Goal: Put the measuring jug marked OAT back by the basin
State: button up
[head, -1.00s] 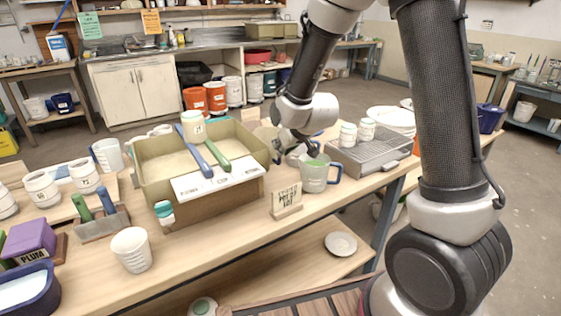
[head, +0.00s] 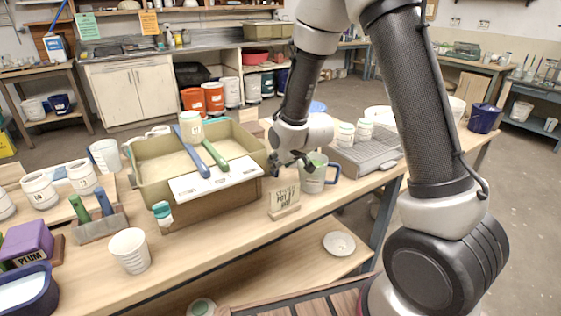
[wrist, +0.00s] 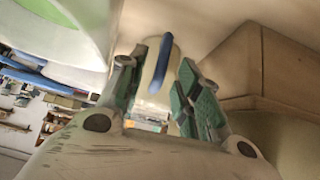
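A clear measuring jug (head: 313,174) with a blue handle and green colour inside stands at the table's front edge. I cannot read a mark on it. My gripper (head: 292,164) is low over the table, just left of this jug and right of the tan basin (head: 148,165). In the wrist view my gripper (wrist: 160,92) has its two green-padded fingers apart. A blue handle (wrist: 158,62) on a pale body shows between them; I cannot tell whether they touch it. A large pale and green round shape (wrist: 60,30) fills the upper left. Any OAT mark is out of sight.
A small sign (head: 285,199) stands in front of my gripper. A grey tray (head: 362,151) with white jars is to the right. Blue and green tools (head: 213,152) lie across the basin. A white cup (head: 130,250) stands at front left.

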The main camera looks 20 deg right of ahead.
jog(key=s+d+r+m+g, duration=0.1)
jog(key=s+d+r, duration=0.4)
jog(key=s+r, duration=0.4)
jog(key=s+d+r+m+g, duration=0.1)
jog(key=s+d+r, duration=0.4)
jog(key=s+r, duration=0.45)
jog(key=s+d+r+g+h, duration=0.1)
jog(key=s+d, duration=0.2)
jog(key=s, duration=0.4)
jog(key=s+d+r+m+g+h, duration=0.1)
jog(key=s+d+r, duration=0.1)
jog(key=s, duration=0.5)
jog(key=shift+s+d+r, duration=0.15)
jog(key=shift+s+d, duration=0.05)
jog(key=shift+d, duration=0.45)
